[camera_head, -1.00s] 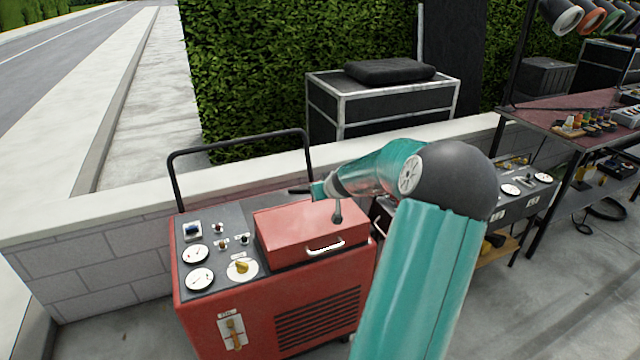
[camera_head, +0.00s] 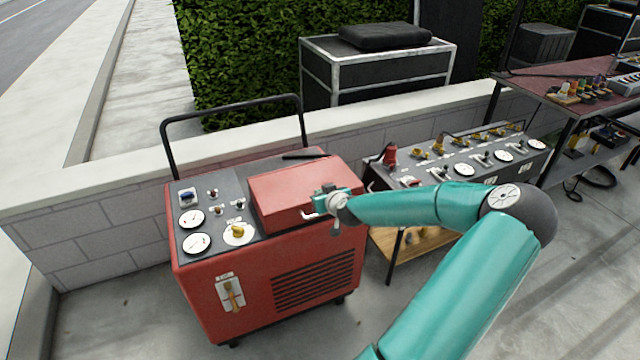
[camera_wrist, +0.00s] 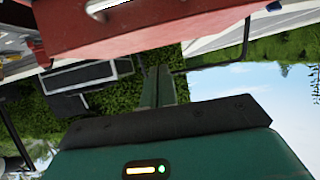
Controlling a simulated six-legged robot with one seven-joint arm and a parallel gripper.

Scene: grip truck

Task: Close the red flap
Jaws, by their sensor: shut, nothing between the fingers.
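The red flap (camera_head: 290,192) is the box-like lid on top of the red wheeled machine (camera_head: 215,290). It lies down over the machine's top, and I cannot tell whether a gap is left under it. A pale handle (camera_head: 310,216) is on its front side. My gripper (camera_head: 322,194) is at the flap's front right corner, close to the handle; contact is unclear. In the wrist view a red surface (camera_wrist: 190,25) fills the top with a pale handle (camera_wrist: 105,6). My gripper's fingers (camera_wrist: 158,75) show there, together and empty.
The machine's panel (camera_head: 210,215) has gauges and a yellow knob left of the flap. A black push bar (camera_head: 235,108) rises behind. A gauge bench (camera_head: 460,165) stands close on the right. A low wall (camera_head: 110,235) runs behind the machine; the front floor is clear.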

